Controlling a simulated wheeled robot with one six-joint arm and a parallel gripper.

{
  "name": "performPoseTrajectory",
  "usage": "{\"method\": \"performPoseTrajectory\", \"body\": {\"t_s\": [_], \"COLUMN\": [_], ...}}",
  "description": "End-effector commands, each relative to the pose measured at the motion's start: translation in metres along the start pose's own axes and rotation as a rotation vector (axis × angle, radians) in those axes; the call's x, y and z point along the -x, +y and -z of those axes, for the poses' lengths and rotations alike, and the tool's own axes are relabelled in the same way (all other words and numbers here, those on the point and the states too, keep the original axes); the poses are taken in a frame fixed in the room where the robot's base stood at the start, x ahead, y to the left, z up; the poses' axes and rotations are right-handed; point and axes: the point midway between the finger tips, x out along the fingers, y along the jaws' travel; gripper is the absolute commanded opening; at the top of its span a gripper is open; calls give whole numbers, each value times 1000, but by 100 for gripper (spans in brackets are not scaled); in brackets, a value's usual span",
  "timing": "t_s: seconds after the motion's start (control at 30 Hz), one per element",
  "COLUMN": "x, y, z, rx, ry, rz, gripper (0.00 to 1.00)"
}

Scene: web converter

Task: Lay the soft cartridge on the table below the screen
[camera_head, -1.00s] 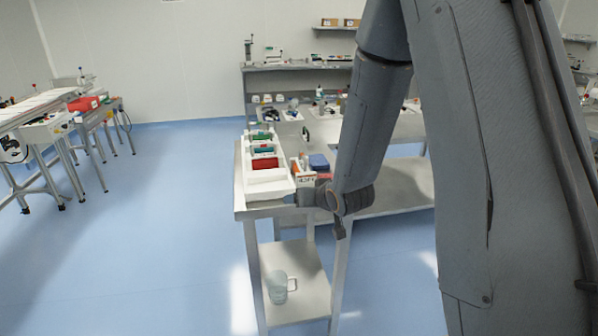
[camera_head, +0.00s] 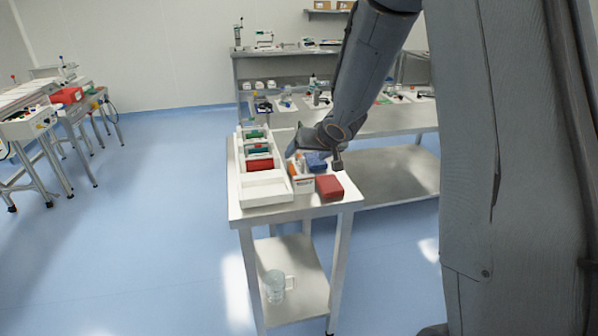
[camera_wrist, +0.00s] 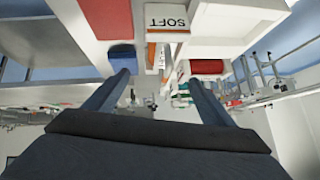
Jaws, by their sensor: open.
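A small white box (camera_head: 303,185) with a label stands on the near table (camera_head: 275,209), holding upright orange-and-white items (camera_head: 299,163). In the wrist view its label reads SOFT (camera_wrist: 167,20), upside down, and an orange edge (camera_wrist: 151,52) shows beside it. I cannot tell which item is the soft cartridge. My gripper (camera_head: 296,146) is above the table, close to the box; its fingers are open with nothing held between them in the wrist view (camera_wrist: 160,88). A grey panel (camera_head: 413,68), possibly the screen, stands on the back bench, partly behind my arm.
A long white tray (camera_head: 264,190) with red and green rolls lies left of the box. A blue block (camera_head: 318,161) and a red block (camera_head: 329,187) lie at its right. A glass jug (camera_head: 275,286) is on the lower shelf.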

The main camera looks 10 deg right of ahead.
Motion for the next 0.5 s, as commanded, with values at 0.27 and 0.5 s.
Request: {"method": "performPoseTrajectory", "body": {"t_s": [0.27,0.5], "x": [-28,-57], "y": [1,2], "z": [-2,-5], "rx": [-2,-4], "ry": [-1,-2], "rz": [0,-2], "gripper": [77,77]}}
